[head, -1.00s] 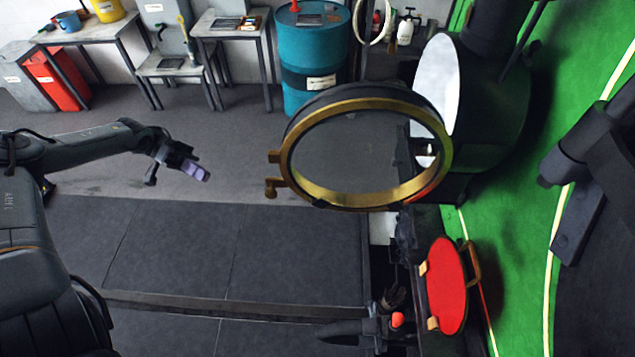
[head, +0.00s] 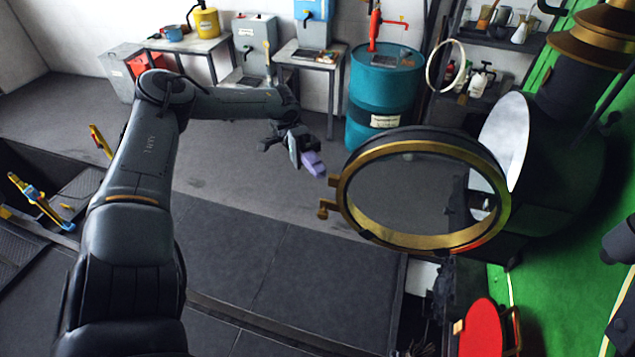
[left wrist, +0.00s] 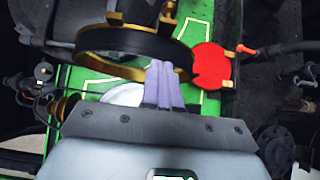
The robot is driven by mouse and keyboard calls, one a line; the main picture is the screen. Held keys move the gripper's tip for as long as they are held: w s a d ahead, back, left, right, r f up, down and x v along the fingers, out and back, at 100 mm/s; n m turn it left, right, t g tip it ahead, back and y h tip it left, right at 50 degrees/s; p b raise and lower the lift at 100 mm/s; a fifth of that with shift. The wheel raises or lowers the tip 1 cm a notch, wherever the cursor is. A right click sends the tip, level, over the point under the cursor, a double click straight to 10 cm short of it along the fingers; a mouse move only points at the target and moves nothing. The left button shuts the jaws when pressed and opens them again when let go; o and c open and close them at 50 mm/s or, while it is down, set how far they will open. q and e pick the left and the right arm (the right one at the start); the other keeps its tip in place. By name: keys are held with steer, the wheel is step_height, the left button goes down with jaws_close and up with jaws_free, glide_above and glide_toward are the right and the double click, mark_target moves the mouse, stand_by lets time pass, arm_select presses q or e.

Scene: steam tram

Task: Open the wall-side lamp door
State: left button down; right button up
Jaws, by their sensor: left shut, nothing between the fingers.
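The lamp's round door (head: 345,195) has a brass rim and dark outer band, with floor visible through its middle. It stands out to the left of the dark lamp body (head: 575,165), whose white inner disc (head: 505,135) shows. A brass catch (head: 325,205) projects from the rim's left side. My left gripper (head: 314,164) has lilac fingertips, shut and empty. It is left of the rim, above the catch in the picture; contact is not visible. In the left wrist view the fingers (left wrist: 164,86) overlap the dark band (left wrist: 115,42). My right gripper is out of view.
A red round plate (head: 484,330) is below the door, and also shows in the left wrist view (left wrist: 213,66). A teal drum (head: 385,95) and shelf stand behind. Benches line the back wall. Open floor (head: 230,215) lies left of the door.

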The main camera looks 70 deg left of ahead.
mark_target(326, 202)
arm_select(q)
steer(key=d+p, duration=0.1)
steer(key=d, duration=0.1)
steer(key=s+d+p, duration=0.1)
steer(key=s+d, duration=0.1)
steer(key=d, duration=0.1)
steer(key=shift+s+d+p, duration=0.1)
steer(key=shift+d+p, duration=0.25)
steer(key=shift+p, duration=0.05)
steer(key=shift+s+d, duration=0.1)
steer(key=shift+d, duration=0.1)
